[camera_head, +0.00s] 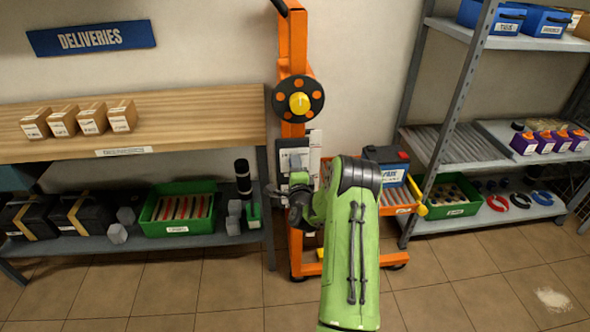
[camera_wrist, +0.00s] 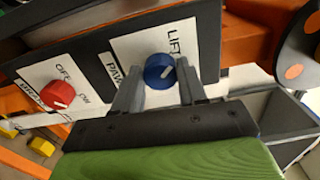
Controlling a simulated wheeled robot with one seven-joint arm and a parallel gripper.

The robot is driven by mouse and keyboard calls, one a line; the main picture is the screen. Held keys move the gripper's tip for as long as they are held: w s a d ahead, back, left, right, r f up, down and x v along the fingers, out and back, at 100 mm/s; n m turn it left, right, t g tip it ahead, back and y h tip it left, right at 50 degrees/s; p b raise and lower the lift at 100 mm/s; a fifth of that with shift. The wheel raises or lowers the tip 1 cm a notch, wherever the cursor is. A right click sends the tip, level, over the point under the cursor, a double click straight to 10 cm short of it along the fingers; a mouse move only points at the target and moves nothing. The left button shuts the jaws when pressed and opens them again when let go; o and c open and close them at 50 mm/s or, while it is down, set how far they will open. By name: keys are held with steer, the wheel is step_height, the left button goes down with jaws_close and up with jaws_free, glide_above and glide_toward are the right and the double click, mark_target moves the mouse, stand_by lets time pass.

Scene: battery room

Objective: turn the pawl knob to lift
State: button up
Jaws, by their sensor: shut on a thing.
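The blue pawl knob (camera_wrist: 159,70) sits on a white label plate of a dark panel in the wrist view. The word LIFT is printed to its upper right, and a partly hidden word starting with PAW is at its left. A white mark on the knob lies right of its centre. My gripper (camera_wrist: 160,76) has one grey finger on each side of the knob and is shut on it. In the head view my gripper (camera_head: 297,192) is at the panel on the orange stand (camera_head: 293,45); the knob is hidden there.
A red knob (camera_wrist: 58,94) with OFF and ON labels is left of the blue one. A dark handwheel (camera_head: 298,100) with a yellow hub is above the panel. A wooden shelf (camera_head: 190,112) stands left, a metal rack (camera_head: 455,100) right.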

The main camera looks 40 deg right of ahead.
steer(key=shift+f+n, duration=0.1)
steer(key=shift+n, duration=0.4)
steer(key=o, duration=1.1)
steer(key=shift+c, duration=0.2)
